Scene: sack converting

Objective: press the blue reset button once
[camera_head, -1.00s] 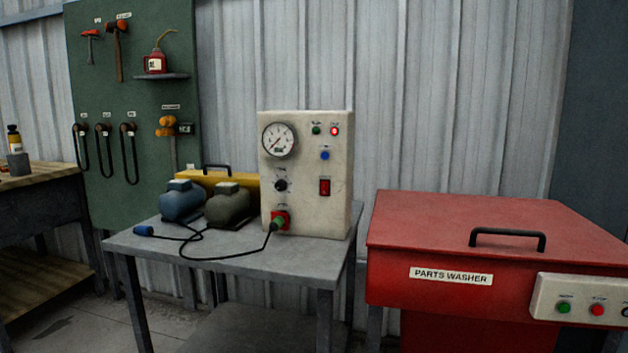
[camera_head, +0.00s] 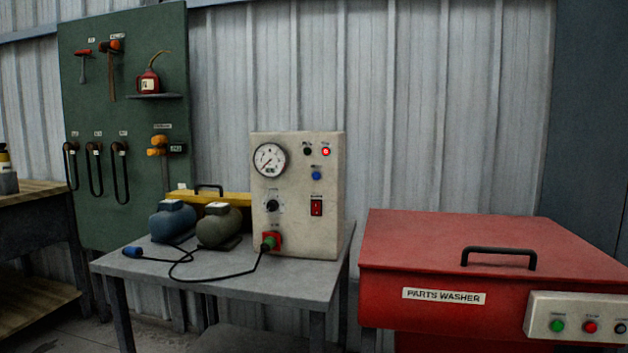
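The blue reset button (camera_head: 316,175) is a small round button on the front of a cream control box (camera_head: 296,222). It sits below a lit red lamp (camera_head: 326,151) and a dark lamp (camera_head: 307,151), and above a red rocker switch (camera_head: 316,207). A round gauge (camera_head: 270,160) is at the box's upper left, with a black knob (camera_head: 272,206) below it. Nothing covers the button. Neither of my grippers is in the head view.
The box stands on a grey table (camera_head: 240,285) with a blue motor (camera_head: 172,221), an olive motor (camera_head: 219,225), a yellow case (camera_head: 235,198) and a black cable (camera_head: 215,278). A red parts washer (camera_head: 410,272) stands to the right. A green tool board (camera_head: 85,110) hangs behind.

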